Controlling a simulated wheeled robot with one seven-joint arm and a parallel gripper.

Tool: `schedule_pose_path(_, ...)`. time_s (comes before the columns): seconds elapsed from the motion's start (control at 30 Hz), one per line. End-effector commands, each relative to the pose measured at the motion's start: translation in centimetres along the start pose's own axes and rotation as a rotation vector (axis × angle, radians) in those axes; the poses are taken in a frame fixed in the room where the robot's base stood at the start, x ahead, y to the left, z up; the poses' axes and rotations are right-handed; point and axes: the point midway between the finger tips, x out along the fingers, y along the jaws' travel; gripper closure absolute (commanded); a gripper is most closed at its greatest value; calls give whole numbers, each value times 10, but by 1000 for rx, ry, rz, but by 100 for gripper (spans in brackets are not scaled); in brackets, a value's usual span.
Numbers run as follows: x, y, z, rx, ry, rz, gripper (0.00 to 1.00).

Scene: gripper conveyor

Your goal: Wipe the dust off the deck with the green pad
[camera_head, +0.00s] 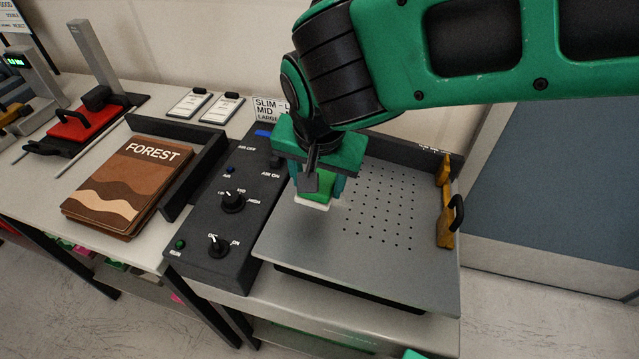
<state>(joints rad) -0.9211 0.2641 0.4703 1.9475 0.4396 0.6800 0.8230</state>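The deck (330,255) is a grey metal plate with rows of small dark holes, on a dark base at the table's front right. The green pad (317,192) has a pale underside and sits between the fingers of my gripper (314,184), over the deck's left part. My gripper points down and looks shut on the pad. I cannot tell whether the pad touches the deck or hangs just above it. Dust is not clearly visible on the deck at this size. My green and black arm hides the deck's back left part.
A dark control box (215,235) with knobs stands left of the deck. A yellow guide (445,205) with a black handle stands at the deck's right edge. A brown FOREST book (128,188) lies farther left, beside a black angled fence (190,172). Two clipboards (188,104) lie behind.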

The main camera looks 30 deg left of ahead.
Motion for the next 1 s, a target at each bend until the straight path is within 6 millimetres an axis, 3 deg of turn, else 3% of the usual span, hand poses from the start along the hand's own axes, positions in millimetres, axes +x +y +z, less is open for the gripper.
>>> schedule_pose_path(0.37, -2, 0, -1, 0, 0, 0, 68)
schedule_pose_path(0.7, -25, 0, -11, 1, 1, 0, 68)
schedule_pose_path(1.0, -28, 0, -12, 0, 0, 1, 68)
